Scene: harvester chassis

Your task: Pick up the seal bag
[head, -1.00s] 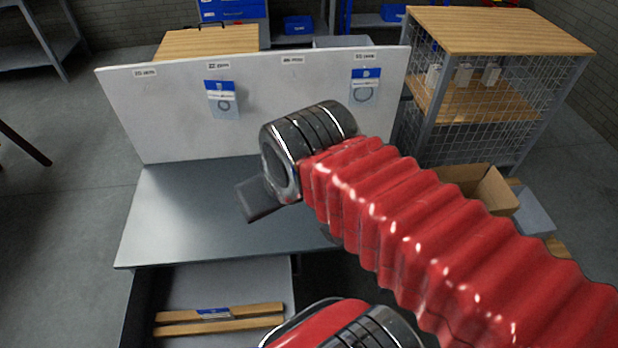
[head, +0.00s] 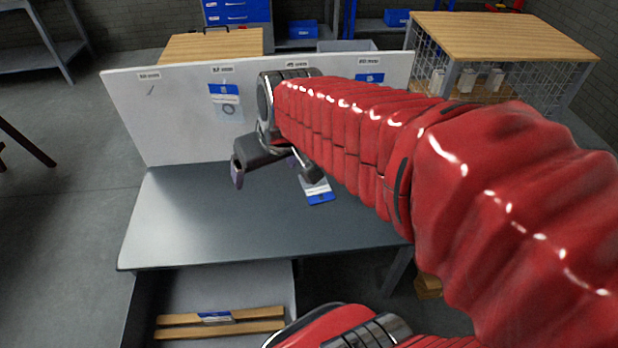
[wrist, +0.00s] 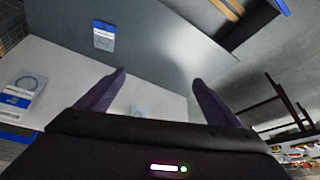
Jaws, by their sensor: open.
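One seal bag (head: 317,190), clear with a blue-and-white label, lies on the grey bench top. In the wrist view a bag with a blue label lies flat on the bench (wrist: 103,36), beyond the left fingertip. A second bag (head: 226,102) with a ring inside hangs on the white board at the left. A third (head: 370,77) hangs at the right, mostly hidden by my arm. My gripper (head: 275,179) is open and empty over the bench, in front of the board. In the wrist view, part of a hanging bag (wrist: 138,110) shows between the fingers.
The white board (head: 160,115) stands along the bench's back edge and carries small size labels. The bench top (head: 200,220) is clear at the left and front. An open drawer (head: 235,282) below holds wooden strips (head: 220,325). A wire-mesh shelf (head: 505,35) stands at the right.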

